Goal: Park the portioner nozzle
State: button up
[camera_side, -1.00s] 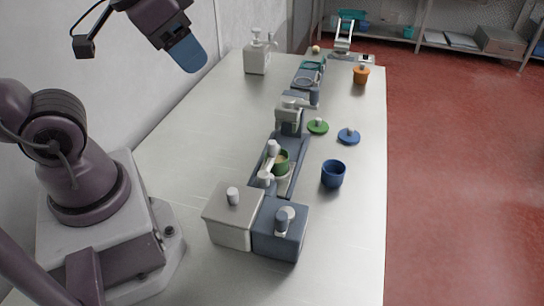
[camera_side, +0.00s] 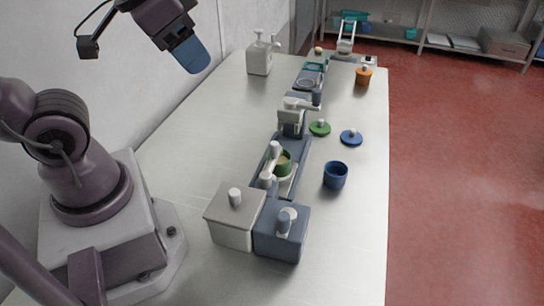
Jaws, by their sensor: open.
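What looks like the portioner stands at the near end of the grey-blue line: a white box (camera_side: 231,220) with a knob beside a blue-grey box (camera_side: 280,241) with a knob. A pale swing arm, likely the nozzle (camera_side: 270,165), reaches from behind the boxes along the left side of a green cup (camera_side: 284,165). I cannot tell whether its tip is over the cup. My gripper (camera_side: 193,55) hangs high at the upper left, far from the nozzle. It is open and holds nothing visible; its blue fingers overlap in this view.
A blue cup (camera_side: 335,175), green lid (camera_side: 320,128) and blue lid (camera_side: 351,138) lie right of the line. A grey-white machine (camera_side: 292,117) stands mid-line. A white dispenser (camera_side: 259,60) and an orange pot (camera_side: 363,76) are farther back. The table's right side is mostly clear.

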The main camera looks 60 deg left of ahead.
jog(key=w+a+f+n+g, duration=0.2)
jog(key=w+f+n+g, duration=0.3)
jog(key=w+f, duration=0.55)
jog(key=n, duration=0.3)
send_over(275, 143)
jog(key=shift+g, duration=0.4)
notch_tip(275, 143, down, 6)
jog(key=shift+s+f, duration=0.1)
jog(key=shift+s, duration=0.05)
jog(key=shift+n, duration=0.4)
jog(key=shift+f, duration=4)
jog(key=c, duration=0.5)
